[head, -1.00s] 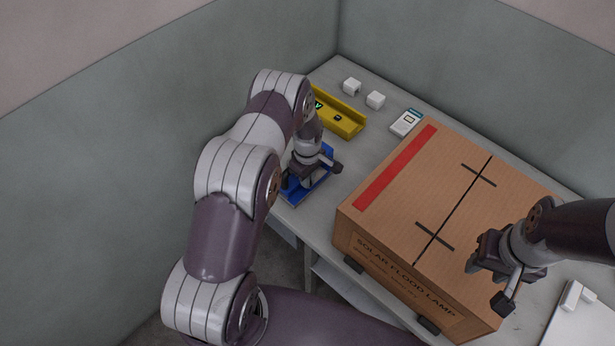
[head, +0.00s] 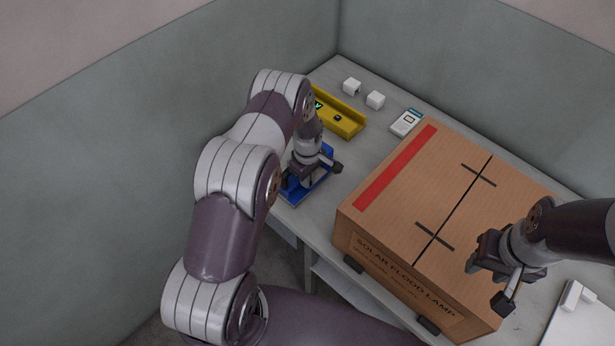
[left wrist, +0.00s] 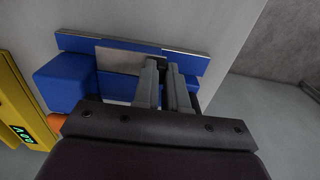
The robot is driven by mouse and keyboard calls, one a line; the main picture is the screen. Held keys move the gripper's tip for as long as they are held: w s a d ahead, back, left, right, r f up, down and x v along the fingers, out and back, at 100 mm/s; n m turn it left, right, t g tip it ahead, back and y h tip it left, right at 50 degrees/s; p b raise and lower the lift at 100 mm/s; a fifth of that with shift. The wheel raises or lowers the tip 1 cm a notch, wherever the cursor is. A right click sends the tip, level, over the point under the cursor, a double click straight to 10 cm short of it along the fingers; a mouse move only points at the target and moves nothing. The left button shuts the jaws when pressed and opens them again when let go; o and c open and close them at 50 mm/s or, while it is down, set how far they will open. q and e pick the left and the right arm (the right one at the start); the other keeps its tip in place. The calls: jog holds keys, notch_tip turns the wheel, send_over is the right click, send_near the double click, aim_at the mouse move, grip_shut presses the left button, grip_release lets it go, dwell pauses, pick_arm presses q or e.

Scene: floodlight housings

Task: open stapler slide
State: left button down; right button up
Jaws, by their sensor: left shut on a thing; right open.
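The stapler is a blue block with a grey metal strip. In the left wrist view the blue stapler (left wrist: 65,79) lies on the table, with the metal strip (left wrist: 118,60) running along it. In the head view the stapler (head: 293,194) shows partly under my left gripper (head: 312,178). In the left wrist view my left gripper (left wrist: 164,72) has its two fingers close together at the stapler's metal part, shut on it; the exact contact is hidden. My right gripper (head: 487,285) is open and empty above the front right of the cardboard box.
A large cardboard box (head: 400,215) with a red stripe fills the middle of the table. A white item (head: 577,297) is at the right.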

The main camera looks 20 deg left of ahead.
dwell(0.3)
pick_arm(q)
jog(key=s, duration=0.2)
jog(key=s+a+p, duration=0.1)
jog(key=s, duration=0.1)
jog(key=s+a+p, duration=0.1)
jog(key=s, duration=0.2)
jog(key=shift+a, duration=0.25)
jog(key=shift+w, duration=0.1)
jog(key=c, duration=1.2)
grip_release()
jog(key=shift+o, duration=0.2)
jog(key=shift+r, duration=0.15)
jog(key=shift+r, duration=0.4)
notch_tip(320, 180, up, 12)
jog(key=b, duration=0.2)
jog(key=shift+f, duration=0.15)
